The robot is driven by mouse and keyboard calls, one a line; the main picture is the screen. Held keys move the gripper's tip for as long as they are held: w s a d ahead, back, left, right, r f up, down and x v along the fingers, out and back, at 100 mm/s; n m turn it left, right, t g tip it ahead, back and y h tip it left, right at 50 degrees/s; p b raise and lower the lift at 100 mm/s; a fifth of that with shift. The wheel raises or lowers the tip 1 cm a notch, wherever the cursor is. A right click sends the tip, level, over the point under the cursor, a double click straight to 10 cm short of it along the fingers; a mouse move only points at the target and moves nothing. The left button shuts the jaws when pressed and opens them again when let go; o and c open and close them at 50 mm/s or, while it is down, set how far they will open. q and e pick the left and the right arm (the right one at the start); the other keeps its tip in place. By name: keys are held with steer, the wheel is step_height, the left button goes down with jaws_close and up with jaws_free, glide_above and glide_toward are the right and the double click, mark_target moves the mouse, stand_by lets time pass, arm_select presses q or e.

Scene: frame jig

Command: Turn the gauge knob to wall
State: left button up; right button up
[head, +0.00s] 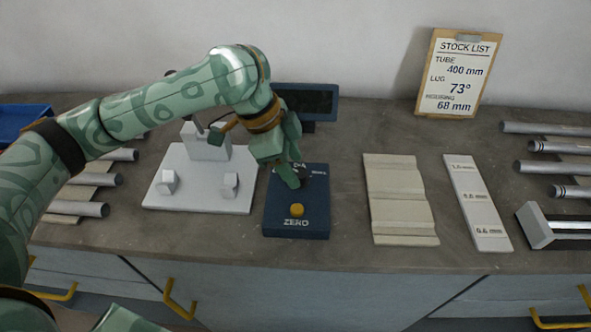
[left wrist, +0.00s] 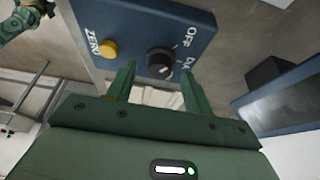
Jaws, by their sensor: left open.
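The gauge box (head: 297,222) is dark blue and sits on the bench, with a yellow ZERO button (head: 297,209) near its front. In the left wrist view the black gauge knob (left wrist: 160,61) shows on the box (left wrist: 185,20), with a light pointer mark and the words OFF and DIA beside it. The yellow button also shows there (left wrist: 108,49). My left gripper (head: 296,180) is over the back of the box and hides most of the knob in the head view. In the left wrist view its two fingers (left wrist: 156,78) are apart, near the knob, with nothing between them.
A dark display (head: 312,100) stands behind the box. A white jig plate (head: 200,200) with blocks lies left of it. A cream ridged panel (head: 400,200) and a white strip (head: 478,205) lie right. A stock list clipboard (head: 457,75) leans on the wall.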

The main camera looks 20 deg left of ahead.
arm_select(q)
steer(key=shift+w+d+f, duration=0.1)
steer(key=shift+d+f, duration=0.15)
steer(key=shift+f, duration=0.35)
